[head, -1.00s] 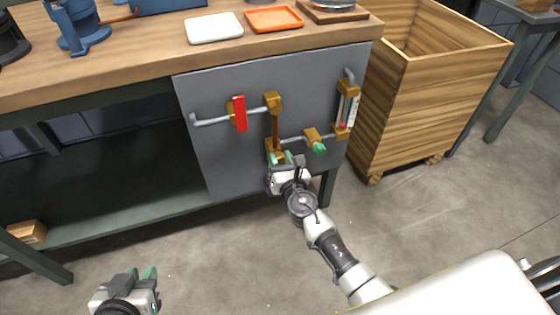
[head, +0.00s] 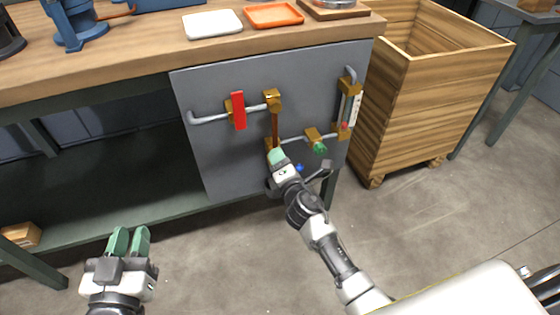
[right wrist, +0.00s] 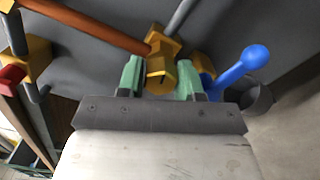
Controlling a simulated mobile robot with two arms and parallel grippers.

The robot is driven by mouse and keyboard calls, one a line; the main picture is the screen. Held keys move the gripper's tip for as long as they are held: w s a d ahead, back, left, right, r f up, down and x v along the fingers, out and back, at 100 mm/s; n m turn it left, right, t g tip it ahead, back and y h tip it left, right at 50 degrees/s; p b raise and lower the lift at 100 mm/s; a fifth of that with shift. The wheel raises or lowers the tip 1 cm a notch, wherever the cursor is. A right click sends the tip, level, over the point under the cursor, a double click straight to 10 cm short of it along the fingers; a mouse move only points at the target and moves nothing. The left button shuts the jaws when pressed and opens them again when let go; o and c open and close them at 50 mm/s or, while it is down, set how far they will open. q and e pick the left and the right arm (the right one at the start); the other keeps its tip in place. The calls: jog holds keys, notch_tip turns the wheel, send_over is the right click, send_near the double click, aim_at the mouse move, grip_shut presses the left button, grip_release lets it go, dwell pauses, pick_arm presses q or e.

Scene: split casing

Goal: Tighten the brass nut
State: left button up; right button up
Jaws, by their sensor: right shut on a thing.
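The brass nut (right wrist: 160,77) is in the right wrist view, at the end of a brass fitting (right wrist: 162,42) that joins a copper pipe (right wrist: 85,22). My right gripper (right wrist: 160,80) has its green fingers on both sides of the nut and is shut on it. In the head view my right gripper (head: 278,156) is at the lower end of the copper pipe (head: 275,128) on the grey panel, and it hides the nut. My left gripper (head: 129,238) is empty and open at the lower left, away from the panel.
A blue lever (right wrist: 238,68) sticks out close beside my right finger. The grey panel (head: 225,150) also carries a red handle (head: 238,110), a green knob (head: 320,147) and a gauge tube (head: 346,108). A wooden crate (head: 430,110) stands to the right.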

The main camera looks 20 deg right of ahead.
jog(key=shift+m, duration=2.8)
jog(key=shift+m+p, duration=0.35)
jog(key=shift+m, duration=0.55)
jog(key=m+p, duration=0.2)
jog(key=m, duration=0.4)
jog(key=shift+p, duration=0.35)
jog(key=m+p, duration=0.2)
jog(key=m, duration=0.2)
jog(key=shift+m, duration=0.4)
pick_arm(q)
jog(key=s+a+f+g+y, duration=0.2)
jog(key=s+f+g, duration=0.3)
jog(key=s+g, duration=0.1)
jog(key=s+a+f+g+y, duration=0.1)
jog(key=s+a+f+g, duration=0.2)
jog(key=s+f+g, duration=0.2)
jog(key=s+g, duration=0.2)
jog(key=g, duration=0.1)
jog(key=shift+a+n+y+p, duration=0.3)
jog(key=shift+n+y+p, duration=0.1)
pick_arm(e)
jog(key=shift+m, duration=0.6)
jog(key=shift+f, duration=0.1)
